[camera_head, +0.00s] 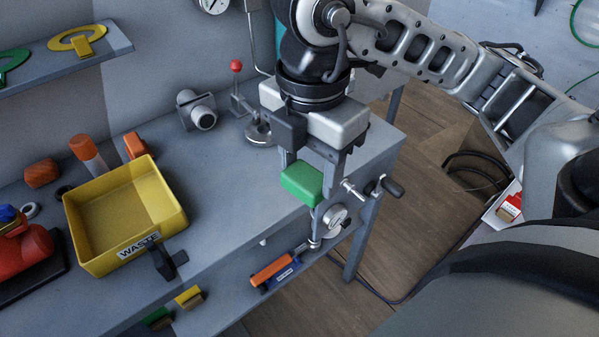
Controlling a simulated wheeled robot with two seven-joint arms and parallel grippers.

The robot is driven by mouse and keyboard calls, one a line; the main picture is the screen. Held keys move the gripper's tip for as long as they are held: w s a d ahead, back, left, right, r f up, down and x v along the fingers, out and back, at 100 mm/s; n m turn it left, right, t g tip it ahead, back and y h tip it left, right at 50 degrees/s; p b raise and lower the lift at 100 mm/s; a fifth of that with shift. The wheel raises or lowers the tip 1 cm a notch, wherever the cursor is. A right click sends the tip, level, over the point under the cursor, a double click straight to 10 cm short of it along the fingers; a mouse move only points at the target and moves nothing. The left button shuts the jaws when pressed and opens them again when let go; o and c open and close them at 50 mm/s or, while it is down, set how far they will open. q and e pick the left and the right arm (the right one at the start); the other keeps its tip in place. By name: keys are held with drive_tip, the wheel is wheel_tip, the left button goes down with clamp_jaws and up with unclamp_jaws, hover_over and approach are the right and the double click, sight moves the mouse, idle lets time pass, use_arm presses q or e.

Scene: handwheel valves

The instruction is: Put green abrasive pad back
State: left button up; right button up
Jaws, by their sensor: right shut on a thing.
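The green abrasive pad (303,183) is a small green block in the middle of the view. My right gripper (313,185) points down over the right end of the workbench and is shut on the pad. The pad sits between its two fingers, near the bench's front edge. I cannot tell whether the pad touches the bench top. My left gripper does not show.
A yellow tray marked WASTE (85,225) stands on the bench (235,205) at the left. A red-knobbed lever (237,68) and a grey valve body (197,110) stand behind. A crank handle (390,187) juts from the right end. An orange-handled tool (268,270) lies on the lower shelf.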

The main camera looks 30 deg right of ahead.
drive_tip(key=shift+m, duration=0.6)
drive_tip(key=shift+d, duration=0.1)
drive_tip(key=shift+m, duration=0.3)
drive_tip(key=w+d+f, duration=0.2)
drive_tip(key=w, duration=0.1)
drive_tip(key=w+d+f+b, duration=0.1)
drive_tip(key=w+d+f, duration=0.1)
drive_tip(key=w+f, duration=0.1)
drive_tip(key=w+d+f+b, duration=0.1)
drive_tip(key=w+d+f, duration=0.1)
drive_tip(key=w+f, duration=0.1)
drive_tip(key=shift+w+d+f, duration=0.1)
drive_tip(key=shift+w+f, duration=0.05)
drive_tip(key=shift+w, duration=0.7)
drive_tip(key=shift+w+d+f, duration=0.1)
drive_tip(key=shift+w+f, duration=0.25)
drive_tip(key=shift+f, duration=0.05)
drive_tip(key=f, duration=0.3)
drive_tip(key=shift+w+d+f, duration=0.15)
drive_tip(key=shift+w+d, duration=0.05)
drive_tip(key=shift+w, duration=0.05)
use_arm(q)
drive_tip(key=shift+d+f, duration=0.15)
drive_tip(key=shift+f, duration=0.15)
use_arm(e)
drive_tip(key=shift+f, duration=0.25)
